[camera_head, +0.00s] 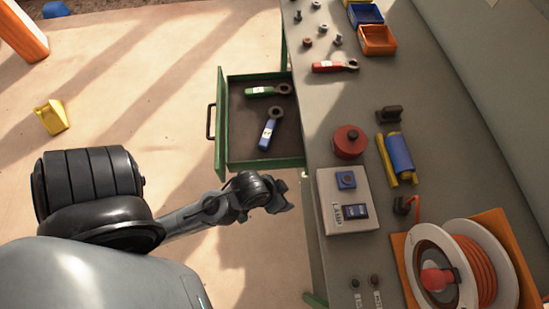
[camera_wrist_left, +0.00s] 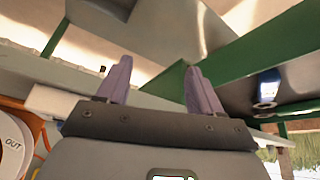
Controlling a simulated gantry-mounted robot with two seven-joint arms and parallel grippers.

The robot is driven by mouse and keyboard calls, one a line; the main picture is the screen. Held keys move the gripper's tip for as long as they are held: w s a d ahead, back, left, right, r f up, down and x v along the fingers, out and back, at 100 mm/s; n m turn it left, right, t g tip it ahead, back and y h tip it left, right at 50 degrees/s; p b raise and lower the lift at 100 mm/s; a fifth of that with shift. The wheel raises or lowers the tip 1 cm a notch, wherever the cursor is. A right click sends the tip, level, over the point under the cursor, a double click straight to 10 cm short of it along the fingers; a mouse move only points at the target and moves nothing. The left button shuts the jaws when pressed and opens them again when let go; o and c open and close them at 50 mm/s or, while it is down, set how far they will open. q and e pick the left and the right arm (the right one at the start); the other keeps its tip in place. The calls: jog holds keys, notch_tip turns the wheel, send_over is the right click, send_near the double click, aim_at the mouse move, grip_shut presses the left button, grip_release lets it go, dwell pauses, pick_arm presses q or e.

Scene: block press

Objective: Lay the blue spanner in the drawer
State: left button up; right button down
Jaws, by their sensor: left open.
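The blue spanner (camera_head: 268,132) lies inside the open green drawer (camera_head: 222,125), slanted, with its dark ring end toward the back right. A blue piece with a pale label, seemingly this spanner (camera_wrist_left: 268,86), shows at the right of the left wrist view beside a green edge. My left gripper (camera_head: 279,197) is outside the drawer, in front of its near side and left of the bench edge. In the left wrist view, its two fingers (camera_wrist_left: 157,84) are apart with nothing between them. My right gripper does not show.
A green spanner (camera_head: 266,91) also lies in the drawer, behind the blue one. On the bench are a red spanner (camera_head: 334,66), a red round can (camera_head: 349,142), a grey switch box (camera_head: 345,212) and an orange cable reel (camera_head: 478,265). Open floor lies left of the drawer.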

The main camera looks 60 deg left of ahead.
pick_arm(q)
jog(key=shift+s+d+r+m+g, duration=0.15)
jog(key=shift+s+r+m+g, duration=0.1)
jog(key=shift+s+m, duration=0.15)
jog(key=shift+s+d+r+m+g, duration=0.2)
jog(key=shift+s+m+g, duration=0.1)
jog(key=shift+s, duration=0.2)
jog(key=shift+s+d+r+m+g, duration=0.1)
jog(key=shift+s+r+m+g, duration=0.15)
jog(key=shift+s, duration=0.2)
